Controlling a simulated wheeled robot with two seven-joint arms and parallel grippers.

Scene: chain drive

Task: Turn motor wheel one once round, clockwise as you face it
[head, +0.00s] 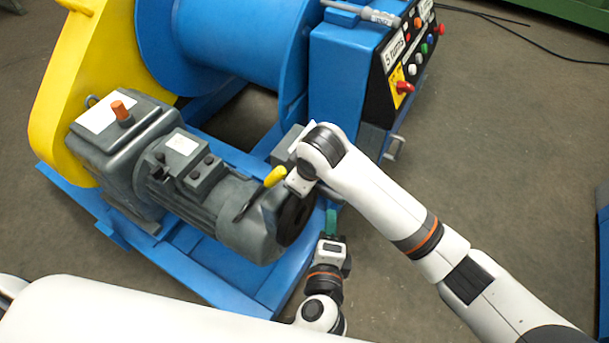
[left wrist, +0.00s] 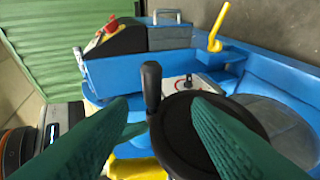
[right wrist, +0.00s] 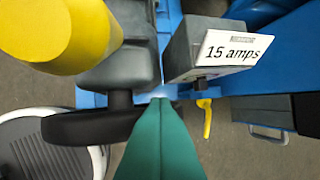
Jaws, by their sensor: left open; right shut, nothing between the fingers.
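The motor wheel (head: 293,218) is a dark disc on the right end of the grey motor (head: 205,190). In the left wrist view the black wheel (left wrist: 190,135) lies close below my fingers, with an upright black handle (left wrist: 151,85) at its rim. My left gripper (head: 332,224) is beside the wheel in the head view. Its green fingers are open, and the handle appears between them; contact cannot be seen. My right gripper (right wrist: 160,110) is shut and empty, just beside the wheel's edge (right wrist: 85,126). Its fingertips are hidden in the head view.
A grey box (right wrist: 205,50) labelled "15 amps" stands close to my right fingers. A yellow lever (head: 275,176) rises by the motor's end. The blue drum (head: 225,40) and control box (head: 345,70) stand behind.

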